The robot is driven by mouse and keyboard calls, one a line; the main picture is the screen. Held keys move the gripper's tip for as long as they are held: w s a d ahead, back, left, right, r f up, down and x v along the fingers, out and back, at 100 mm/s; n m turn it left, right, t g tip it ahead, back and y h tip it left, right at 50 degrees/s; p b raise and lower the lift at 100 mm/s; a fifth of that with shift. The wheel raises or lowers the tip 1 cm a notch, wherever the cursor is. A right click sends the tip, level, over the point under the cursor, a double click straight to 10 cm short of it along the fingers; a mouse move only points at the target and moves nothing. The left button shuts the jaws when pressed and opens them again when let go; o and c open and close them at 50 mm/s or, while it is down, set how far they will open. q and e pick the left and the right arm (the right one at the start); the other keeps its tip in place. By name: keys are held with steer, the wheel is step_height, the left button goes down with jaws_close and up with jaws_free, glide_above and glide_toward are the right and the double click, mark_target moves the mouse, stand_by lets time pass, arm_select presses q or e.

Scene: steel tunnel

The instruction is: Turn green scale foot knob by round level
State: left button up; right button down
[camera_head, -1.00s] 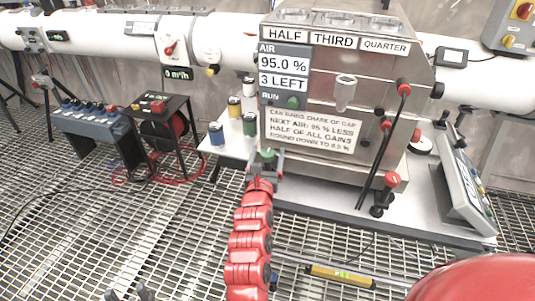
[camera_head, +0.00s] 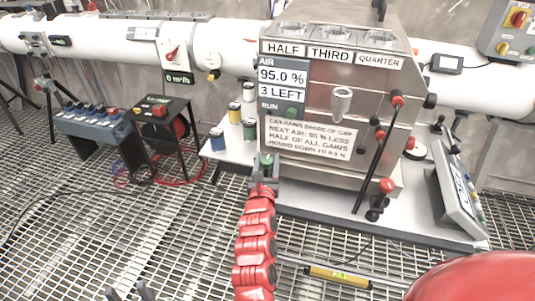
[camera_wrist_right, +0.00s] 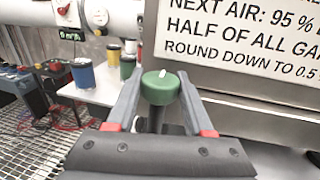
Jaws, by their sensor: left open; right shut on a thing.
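The green knob (camera_head: 266,160) is at the front left of the steel cabinet (camera_head: 335,175) on the white platform. In the right wrist view the knob (camera_wrist_right: 160,88) has a white mark on top, pointing away from the gripper. My right gripper (camera_head: 264,171) is shut on it, one grey finger on each side (camera_wrist_right: 158,100). A yellow bar with a small green window, like a spirit level (camera_head: 338,275), lies low in front of the platform. I cannot make out a round level for certain. My left gripper (camera_head: 130,292) shows only its fingertips at the bottom edge, apart and empty.
Several coloured jars (camera_head: 234,113) stand on the platform left of the cabinet. A black lever with red knobs (camera_head: 372,160) sticks out at the cabinet's right. A tilted grey console (camera_head: 460,195) is at the right. Grated floor (camera_head: 150,235) is open at the left.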

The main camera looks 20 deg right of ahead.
steer(key=shift+w+r+n+t+y+p, duration=0.2)
steer(key=shift+n+y+p, duration=0.45)
steer(key=shift+p, duration=1.9)
steer(key=shift+s+r+n+t+y+p, duration=0.1)
steer(key=shift+r+n+t+y+p, duration=0.2)
steer(key=shift+y+p, duration=1.5)
steer(key=shift+w+r+n+t+h+p, duration=0.1)
steer(key=shift+r+n+t+p, duration=0.3)
steer(key=shift+p, duration=2.95)
steer(key=shift+f+n+y+p, duration=0.45)
steer(key=shift+f+y+p, duration=0.1)
steer(key=shift+s+a+f, duration=0.1)
steer(key=shift+s+f, duration=0.05)
steer(key=shift+f, duration=0.25)
steer(key=c, duration=0.6)
jaws_free()
steer(key=o, duration=0.3)
steer(key=shift+s, duration=0.2)
steer(key=s+b, duration=0.2)
steer(key=s, duration=1.5)
steer(key=shift+s+a, duration=0.2)
steer(key=shift+a, duration=0.2)
